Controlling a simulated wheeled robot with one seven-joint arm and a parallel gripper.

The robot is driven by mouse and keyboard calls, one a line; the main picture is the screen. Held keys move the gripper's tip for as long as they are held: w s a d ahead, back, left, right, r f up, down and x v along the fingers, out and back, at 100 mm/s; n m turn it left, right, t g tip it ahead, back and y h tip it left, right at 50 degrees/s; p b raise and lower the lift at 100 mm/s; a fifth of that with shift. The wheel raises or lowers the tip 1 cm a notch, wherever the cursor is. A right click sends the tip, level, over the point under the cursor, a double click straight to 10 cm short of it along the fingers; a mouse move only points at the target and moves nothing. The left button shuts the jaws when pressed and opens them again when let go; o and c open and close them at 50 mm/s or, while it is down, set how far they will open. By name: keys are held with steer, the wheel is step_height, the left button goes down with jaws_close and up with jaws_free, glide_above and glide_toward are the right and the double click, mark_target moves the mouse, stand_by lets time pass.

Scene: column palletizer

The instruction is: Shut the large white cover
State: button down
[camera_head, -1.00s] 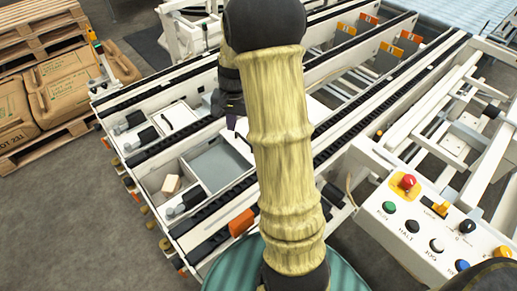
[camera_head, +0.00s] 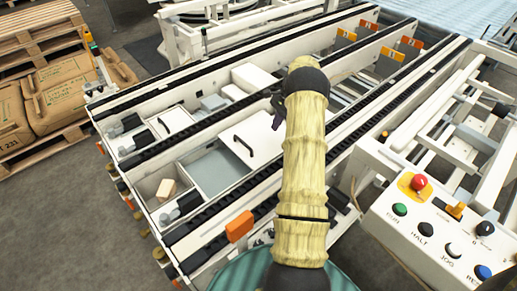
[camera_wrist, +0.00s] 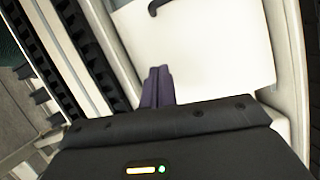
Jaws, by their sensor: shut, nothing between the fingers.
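The large white cover (camera_head: 262,136) is a flat panel with a black handle (camera_head: 243,146). It lies between the dark rails and leaves a grey-floored compartment (camera_head: 214,172) open at its lower left. My gripper (camera_head: 277,118) is at the cover's upper right edge, partly hidden by my arm. In the wrist view, the purple fingertips (camera_wrist: 158,72) are together and empty, in front of the white panel (camera_wrist: 205,45). Part of a black handle (camera_wrist: 156,6) shows at the top there. I cannot tell whether the fingers touch the panel.
A smaller white cover with a black handle (camera_head: 172,121) lies in the neighbouring lane. A wooden block (camera_head: 166,188) sits in a bin beside the grey compartment. A control panel (camera_head: 430,232) with buttons stands at the right. Sacks on pallets (camera_head: 60,100) stand at the left.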

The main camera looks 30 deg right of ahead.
mark_target(255, 155)
steer(key=b+x, duration=0.2)
steer(key=x, duration=0.7)
steer(key=shift+a+f+b, duration=0.1)
steer(key=shift+f+b, duration=0.2)
steer(key=shift+f, duration=0.1)
steer(key=a, duration=0.3)
steer(key=shift+w+a+f+b, duration=0.1)
steer(key=shift+f+b, duration=0.1)
steer(key=shift+b, duration=0.2)
steer(key=shift+a, duration=0.5)
steer(key=shift+a+r, duration=0.1)
